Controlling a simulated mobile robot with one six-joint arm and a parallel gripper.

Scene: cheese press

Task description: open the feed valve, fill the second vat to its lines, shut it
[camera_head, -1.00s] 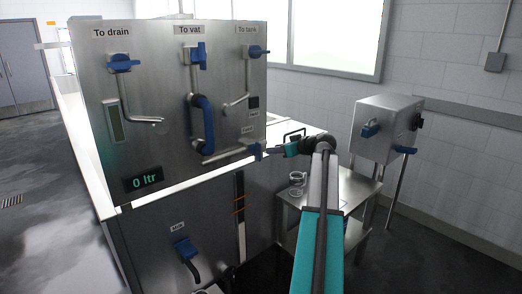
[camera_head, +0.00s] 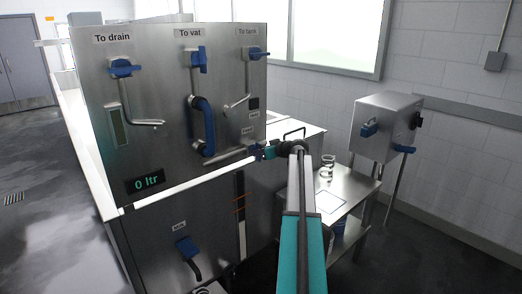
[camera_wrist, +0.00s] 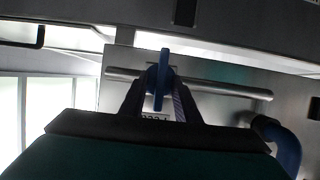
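The blue feed valve handle (camera_head: 257,154) sits at the right end of a horizontal pipe, low on the steel panel. My gripper (camera_head: 268,152) is right at it. In the wrist view the narrow blue handle (camera_wrist: 159,88) stands between the two dark fingers of my gripper (camera_wrist: 162,88), with a small gap appearing on each side. A partly hidden label shows behind the handle. The display (camera_head: 149,182) reads 0 ltr. I cannot tell which vat is the second.
The panel has blue valves marked To drain (camera_head: 122,68), To vat (camera_head: 198,62) and To tank (camera_head: 256,53). A steel table (camera_head: 345,190) with a glass jar (camera_head: 327,166) and a steel box (camera_head: 384,125) stand at right.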

